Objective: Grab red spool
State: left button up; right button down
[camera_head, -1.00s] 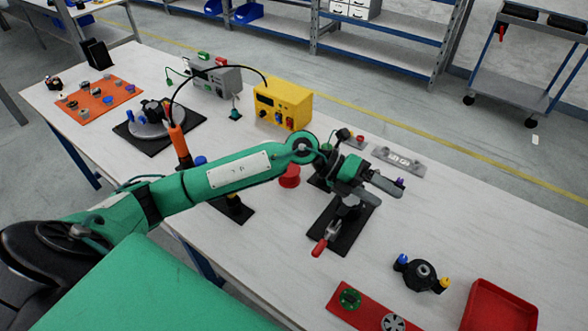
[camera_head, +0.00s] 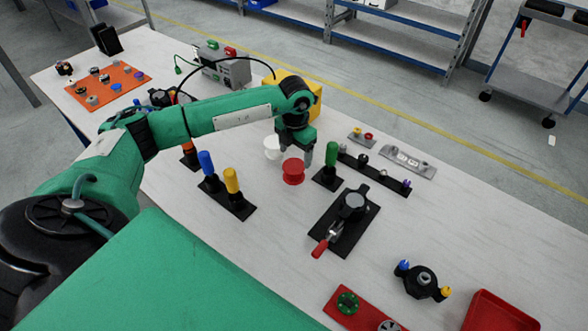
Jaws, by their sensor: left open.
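The red spool (camera_head: 293,172) stands on the white table near the middle of the head view. A white spool (camera_head: 272,148) stands just behind and to the left of it. My left gripper (camera_head: 308,158) hangs fingers-down over the far side of the red spool. One finger shows just right of the spool's top; the other is partly hidden. The jaws are open, and I cannot tell whether they touch the spool. My right gripper is not in view.
A black base with blue and yellow handles (camera_head: 232,180) stands left of the spool. A green-handled piece (camera_head: 331,153) stands close right. A black clamp with a red handle (camera_head: 353,203) lies in front. The yellow box (camera_head: 316,90) is behind my arm.

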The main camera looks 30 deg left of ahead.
aim_at(294, 165)
pick_arm(q)
jog(key=shift+f, duration=0.85)
jog(key=f, duration=0.1)
jog(key=f+p, duration=0.1)
jog(key=f, duration=0.1)
jog(key=f+p, duration=0.1)
jog(key=f, duration=0.1)
jog(key=shift+w+a, duration=0.15)
jog(key=shift+a, duration=0.2)
jog(key=shift+f, duration=0.2)
jog(key=c, duration=0.9)
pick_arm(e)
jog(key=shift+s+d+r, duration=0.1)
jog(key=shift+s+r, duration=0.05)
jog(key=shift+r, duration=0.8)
